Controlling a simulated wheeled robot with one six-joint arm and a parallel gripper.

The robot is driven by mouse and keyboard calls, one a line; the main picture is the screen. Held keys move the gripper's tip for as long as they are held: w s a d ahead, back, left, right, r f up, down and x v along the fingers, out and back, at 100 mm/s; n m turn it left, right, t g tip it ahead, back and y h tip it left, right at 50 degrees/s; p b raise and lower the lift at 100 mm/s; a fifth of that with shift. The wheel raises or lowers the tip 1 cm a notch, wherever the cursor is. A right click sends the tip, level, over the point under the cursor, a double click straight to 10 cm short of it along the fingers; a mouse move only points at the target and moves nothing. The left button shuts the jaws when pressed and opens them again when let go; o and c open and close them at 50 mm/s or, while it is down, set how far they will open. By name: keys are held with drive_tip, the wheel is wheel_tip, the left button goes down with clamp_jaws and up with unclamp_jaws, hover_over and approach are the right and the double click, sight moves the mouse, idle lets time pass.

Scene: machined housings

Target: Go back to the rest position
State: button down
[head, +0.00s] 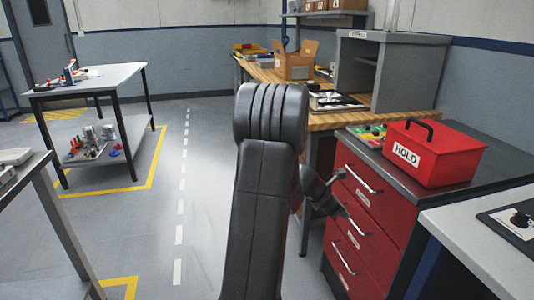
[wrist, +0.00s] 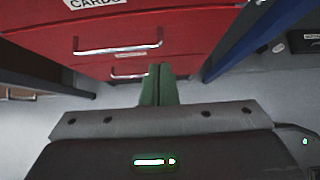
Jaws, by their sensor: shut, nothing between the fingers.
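My gripper (wrist: 158,75) shows in the wrist view as two green fingers pressed together, shut and empty. They point toward the red drawer cabinet (wrist: 150,22), and I cannot tell how far apart they are from it. In the head view my raised arm fills the middle, and the small dark end with my gripper (head: 328,195) hangs to its right, in front of the cabinet's drawers (head: 362,215). The drawers look closed.
A red HOLD box (head: 433,155) stands on the cabinet's dark top. A wooden bench (head: 410,121) with an open carton (head: 294,62) and a grey cabinet (head: 397,70) is behind. A light counter (head: 455,225) is at right. Tables stand left; the marked floor between is clear.

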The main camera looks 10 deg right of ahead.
drive_tip(key=b, duration=0.3)
approach(374, 228)
wheel_tip(374, 228, down, 4)
drive_tip(key=d, duration=0.3)
drive_tip(key=shift+w+d+f, duration=0.1)
drive_tip(key=shift+w+f, duration=0.05)
drive_tip(key=shift+w+d, duration=0.1)
drive_tip(key=shift+d, duration=0.45)
drive_tip(key=shift+a, duration=0.1)
